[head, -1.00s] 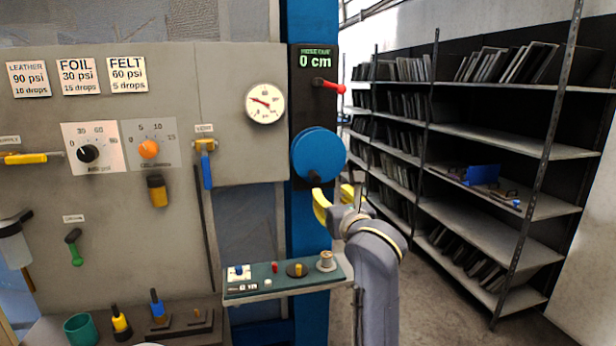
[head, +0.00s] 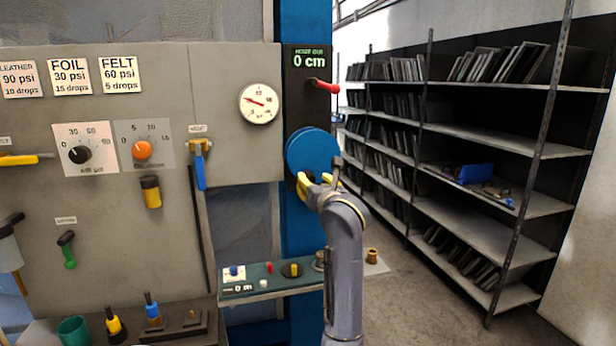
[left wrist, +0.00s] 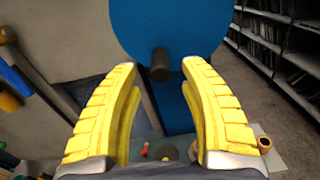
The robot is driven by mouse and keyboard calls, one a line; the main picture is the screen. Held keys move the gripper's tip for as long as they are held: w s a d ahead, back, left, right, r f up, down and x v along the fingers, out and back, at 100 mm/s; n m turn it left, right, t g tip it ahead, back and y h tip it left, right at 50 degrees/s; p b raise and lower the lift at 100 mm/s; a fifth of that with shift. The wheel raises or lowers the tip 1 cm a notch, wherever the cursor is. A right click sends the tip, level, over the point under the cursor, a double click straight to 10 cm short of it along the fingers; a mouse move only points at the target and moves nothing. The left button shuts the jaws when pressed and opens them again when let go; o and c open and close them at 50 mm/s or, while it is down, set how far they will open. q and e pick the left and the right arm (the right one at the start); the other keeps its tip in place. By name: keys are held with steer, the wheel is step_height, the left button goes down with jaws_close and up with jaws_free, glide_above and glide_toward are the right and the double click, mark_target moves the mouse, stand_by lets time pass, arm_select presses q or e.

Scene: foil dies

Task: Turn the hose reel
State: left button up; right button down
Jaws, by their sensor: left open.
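The hose reel (head: 313,147) is a blue disc on a dark panel fixed to the blue post. It also fills the top of the left wrist view (left wrist: 172,22). Its short dark crank knob (left wrist: 160,66) sticks out low on the disc. My left gripper (head: 317,180) has yellow fingers and is at the reel's lower edge. In the left wrist view my left gripper (left wrist: 160,78) is open, with the knob between the fingertips and a gap on both sides. The display (head: 309,60) above the reel reads 0 cm. My right gripper is not in view.
A red lever (head: 322,86) sticks out above the reel. A narrow green-topped shelf (head: 250,284) with small parts runs below it. A grey panel (head: 232,100) with gauge and dials stands left. Metal shelving (head: 470,140) stands right, beyond open floor.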

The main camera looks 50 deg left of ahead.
mark_target(308, 175)
arm_select(q)
steer(key=shift+x, duration=3.05)
jaws_close()
